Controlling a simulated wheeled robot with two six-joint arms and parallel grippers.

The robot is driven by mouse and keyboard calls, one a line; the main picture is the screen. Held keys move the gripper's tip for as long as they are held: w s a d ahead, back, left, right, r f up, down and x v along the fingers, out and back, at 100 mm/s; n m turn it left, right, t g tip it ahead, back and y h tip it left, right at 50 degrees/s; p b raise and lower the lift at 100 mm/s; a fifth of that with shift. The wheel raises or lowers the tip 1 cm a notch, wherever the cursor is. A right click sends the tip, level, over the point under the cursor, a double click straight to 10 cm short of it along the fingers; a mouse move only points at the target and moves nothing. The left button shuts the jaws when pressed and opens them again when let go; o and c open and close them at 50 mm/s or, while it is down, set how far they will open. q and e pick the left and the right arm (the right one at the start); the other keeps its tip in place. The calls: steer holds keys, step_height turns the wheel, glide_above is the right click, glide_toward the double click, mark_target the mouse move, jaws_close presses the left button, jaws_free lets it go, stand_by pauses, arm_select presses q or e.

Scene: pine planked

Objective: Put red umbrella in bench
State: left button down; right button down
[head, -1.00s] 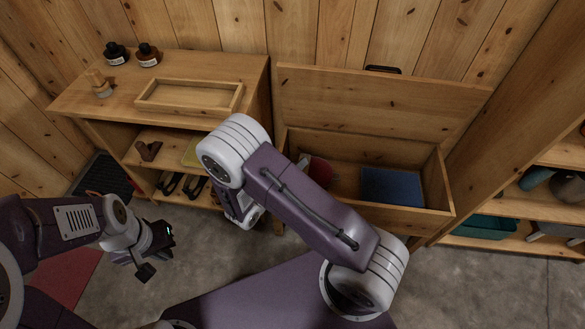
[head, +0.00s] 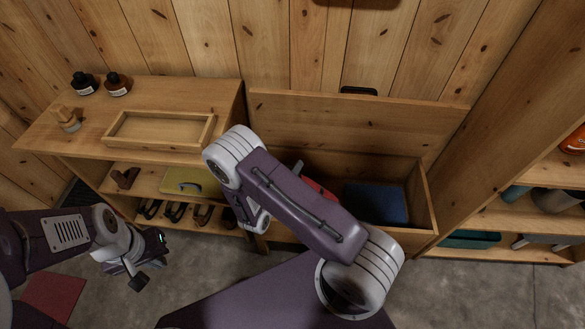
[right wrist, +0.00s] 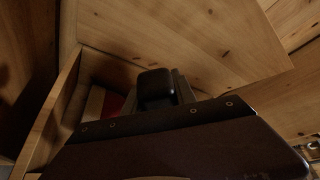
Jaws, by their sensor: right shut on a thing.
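The bench (head: 262,205) is a wooden chest with its lid (head: 375,125) raised. A red thing, taken to be the red umbrella (head: 320,189), shows partly in the bench opening behind my right arm. Red also shows beside the dark finger in the right wrist view (right wrist: 113,103). My right gripper (right wrist: 157,88) is shut, apparently on the red umbrella, at the left part of the bench. In the head view my right arm hides most of that gripper and the umbrella. My left gripper (head: 147,272) hangs over the floor at the left; its jaw gap is unclear.
A blue flat thing (head: 376,203) lies in the bench's right part. A shelf unit (head: 75,148) at left carries a shallow tray (head: 160,144), bottles and a yellow thing (head: 182,182). Another shelf (head: 520,213) stands at right. A red mat (head: 52,298) lies on the floor.

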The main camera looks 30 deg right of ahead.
step_height(320, 180, down, 11)
steer(key=b, duration=0.8)
steer(key=shift+r+b, duration=0.15)
steer(key=shift+b, duration=0.25)
steer(key=c, duration=0.9)
jaws_free()
steer(key=shift+p+v, duration=1.85)
steer(key=shift+v, duration=2.65)
